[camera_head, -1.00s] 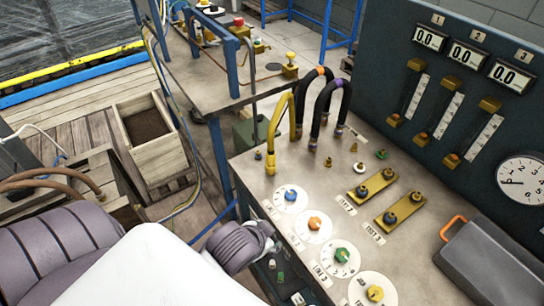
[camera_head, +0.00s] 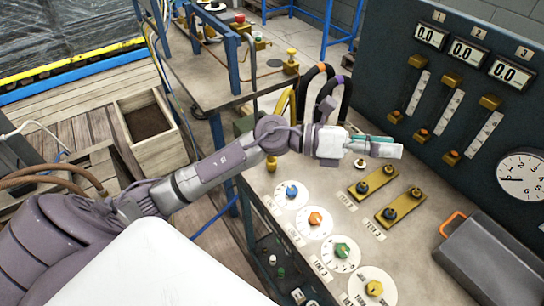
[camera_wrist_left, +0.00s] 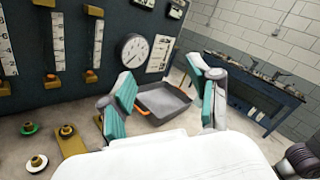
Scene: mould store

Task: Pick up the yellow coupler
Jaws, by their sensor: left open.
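The yellow coupler (camera_head: 271,163) shows at the low end of the yellow hose (camera_head: 283,108), at the bench's left edge. My left forearm and wrist cross in front of that hose and hide its middle. My left gripper (camera_head: 385,147) is held above the bench, well to the right of the coupler, pointing right towards the dark panel. In the left wrist view its two teal-padded fingers (camera_wrist_left: 160,73) stand apart with nothing between them. The coupler is not visible in the left wrist view. My right gripper is not in view.
Black hoses with orange (camera_head: 321,68) and purple bands stand behind my wrist. Dials with coloured knobs (camera_head: 315,219) and brass plates (camera_head: 373,181) line the bench. A grey tray (camera_head: 490,260) with an orange handle lies at right. The gauge panel (camera_head: 400,40) bounds the far side.

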